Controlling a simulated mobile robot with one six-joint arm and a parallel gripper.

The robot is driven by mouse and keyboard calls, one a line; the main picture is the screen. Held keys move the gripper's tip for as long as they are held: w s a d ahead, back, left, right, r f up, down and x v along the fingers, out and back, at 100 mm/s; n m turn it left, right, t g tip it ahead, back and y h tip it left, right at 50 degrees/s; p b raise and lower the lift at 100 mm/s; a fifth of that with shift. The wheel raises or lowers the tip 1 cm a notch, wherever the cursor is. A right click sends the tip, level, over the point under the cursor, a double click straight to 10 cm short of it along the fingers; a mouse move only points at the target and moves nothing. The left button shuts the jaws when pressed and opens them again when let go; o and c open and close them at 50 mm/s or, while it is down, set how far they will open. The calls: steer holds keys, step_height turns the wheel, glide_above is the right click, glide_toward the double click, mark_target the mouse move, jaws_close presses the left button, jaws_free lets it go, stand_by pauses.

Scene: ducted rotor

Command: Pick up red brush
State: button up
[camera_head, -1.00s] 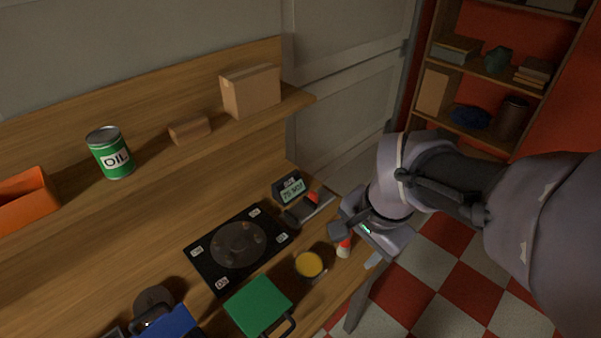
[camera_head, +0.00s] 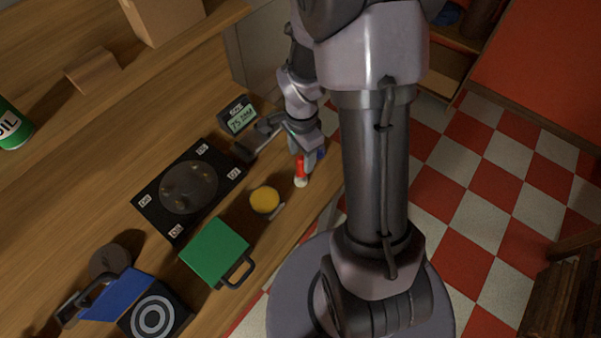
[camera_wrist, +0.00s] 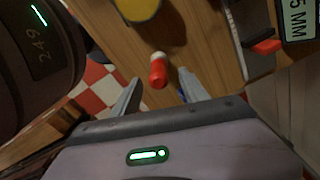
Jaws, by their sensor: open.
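The red brush (camera_head: 300,169) stands near the right edge of the wooden workbench, with a red handle and a pale lower end. My gripper (camera_head: 303,160) is over that edge, just beside and above the brush. In the wrist view the brush (camera_wrist: 157,72) lies ahead of the gap between my two fingers (camera_wrist: 157,95), with its red end toward me. The fingers are apart, and the brush is not clamped between them. How far the fingertips are from it is hard to tell.
A caliper-like tool (camera_head: 258,143) and a digital display (camera_head: 238,117) stand behind. A black plate (camera_head: 187,190) lies further left. Checkered floor (camera_head: 477,187) is open to the right.

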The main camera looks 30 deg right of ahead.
mark_target(301, 167)
step_height(301, 167, down, 5)
steer(key=shift+s+a+f+b, duration=0.1)
steer(key=shift+a+f+b, duration=0.05)
steer(key=shift+b, duration=0.9)
jaws_close()
